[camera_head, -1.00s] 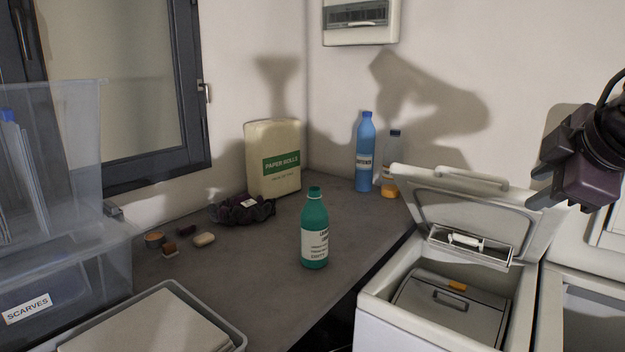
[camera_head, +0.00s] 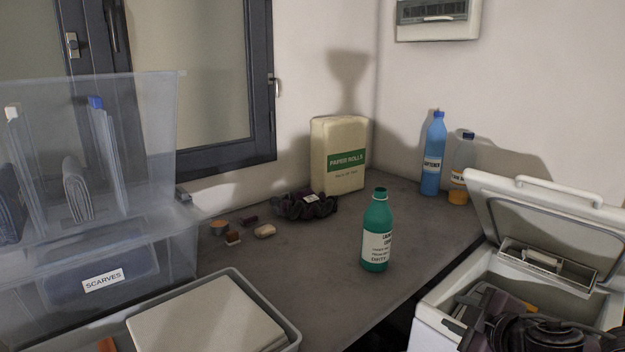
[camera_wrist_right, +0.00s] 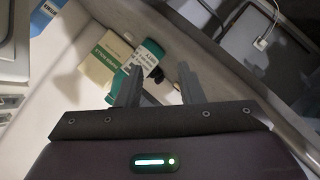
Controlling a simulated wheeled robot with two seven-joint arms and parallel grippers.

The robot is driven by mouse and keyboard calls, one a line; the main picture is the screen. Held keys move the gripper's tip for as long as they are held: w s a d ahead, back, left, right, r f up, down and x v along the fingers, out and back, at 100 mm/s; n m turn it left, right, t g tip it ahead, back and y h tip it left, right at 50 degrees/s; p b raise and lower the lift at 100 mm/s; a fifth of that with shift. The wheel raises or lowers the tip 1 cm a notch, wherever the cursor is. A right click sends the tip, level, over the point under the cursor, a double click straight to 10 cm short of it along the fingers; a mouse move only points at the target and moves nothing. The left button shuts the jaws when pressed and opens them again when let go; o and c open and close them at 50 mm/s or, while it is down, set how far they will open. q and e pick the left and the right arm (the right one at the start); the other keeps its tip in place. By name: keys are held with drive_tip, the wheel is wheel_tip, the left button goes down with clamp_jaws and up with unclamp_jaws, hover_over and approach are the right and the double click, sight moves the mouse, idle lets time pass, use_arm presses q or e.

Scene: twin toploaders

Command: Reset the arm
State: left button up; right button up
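My right arm and gripper (camera_head: 520,328) are low at the right edge of the head view, in front of the open toploader (camera_head: 455,300). In the right wrist view the two fingers of my right gripper (camera_wrist_right: 160,75) stand apart with nothing held between them. The green bottle (camera_head: 377,232) stands upright on the worktop, clear of the gripper; it also shows beyond the fingers in the right wrist view (camera_wrist_right: 150,52). My left gripper is not in view.
The toploader's lid (camera_head: 545,225) is raised. A blue bottle (camera_head: 433,155), another bottle (camera_head: 463,165) and a paper rolls pack (camera_head: 338,155) stand at the back of the worktop (camera_head: 310,270). A clear scarves box (camera_head: 150,255) and a grey tray (camera_head: 285,325) are at left.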

drive_tip(key=s+a+f+m+g+h, duration=0.1)
drive_tip(key=s+a+f+m+g, duration=0.35)
drive_tip(key=s+f, duration=0.55)
drive_tip(key=s+a+f+m+g+h, duration=0.1)
drive_tip(key=s+a+f+m+g, duration=0.4)
drive_tip(key=s+f, duration=0.5)
drive_tip(key=s+d+f+p, duration=0.1)
drive_tip(key=s+f, duration=0.1)
drive_tip(key=f, duration=1.3)
drive_tip(key=s+f+p, duration=0.1)
drive_tip(key=s+f, duration=0.1)
drive_tip(key=f, duration=1.3)
drive_tip(key=s+d+f+g+p, duration=0.1)
drive_tip(key=s+d+f, duration=0.1)
drive_tip(key=s+f, duration=0.5)
drive_tip(key=s+d+f+g+p, duration=0.1)
drive_tip(key=s+f, duration=0.5)
drive_tip(key=s, duration=0.6)
drive_tip(key=shift+d+f, duration=0.4)
drive_tip(key=shift+m, duration=0.25)
